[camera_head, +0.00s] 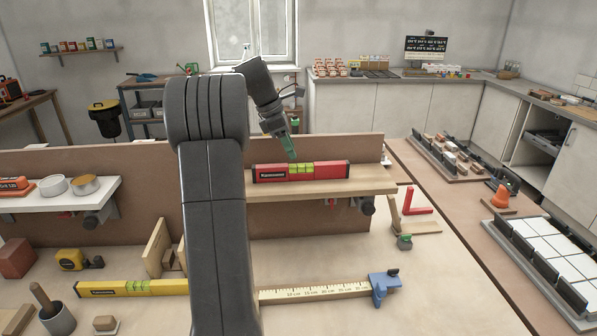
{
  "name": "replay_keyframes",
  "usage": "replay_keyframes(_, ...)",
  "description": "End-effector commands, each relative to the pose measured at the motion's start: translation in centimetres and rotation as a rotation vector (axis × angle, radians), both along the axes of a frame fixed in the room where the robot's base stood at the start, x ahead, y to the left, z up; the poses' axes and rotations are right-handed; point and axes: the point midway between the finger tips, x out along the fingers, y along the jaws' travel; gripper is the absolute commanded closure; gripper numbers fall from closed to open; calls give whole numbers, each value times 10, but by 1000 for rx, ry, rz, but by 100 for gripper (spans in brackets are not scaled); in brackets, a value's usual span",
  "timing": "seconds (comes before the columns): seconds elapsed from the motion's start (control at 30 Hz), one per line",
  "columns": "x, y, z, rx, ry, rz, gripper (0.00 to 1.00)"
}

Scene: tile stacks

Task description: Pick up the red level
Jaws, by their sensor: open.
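The red level (325,171) lies lengthwise on a wooden shelf (372,187) in front of a brown back panel. It has black end caps and yellow-green vials at its middle. My gripper (292,158) is open and points down at the level's middle, its tip close to the level's top edge near the vials. I cannot tell whether the tip touches the level. My own arm stands in front of the shelf and hides part of the bench to the left of the level.
A yellow level (132,288) and a ruler with a blue end (320,291) lie on the bench below. A white shelf (60,200) with tins is at left. A red square (415,200) and a green-topped item (404,241) stand right of the shelf.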

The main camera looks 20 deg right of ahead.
Motion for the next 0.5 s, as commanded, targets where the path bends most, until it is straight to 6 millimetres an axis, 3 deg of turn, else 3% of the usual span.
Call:
replay_keyframes(0.1,-2,-8,-18,0,2,-1,53)
replay_keyframes(0.37,-4,-16,-35,0,1,-1,53)
replay_keyframes(0.5,-6,-26,-54,1,2,-2,53)
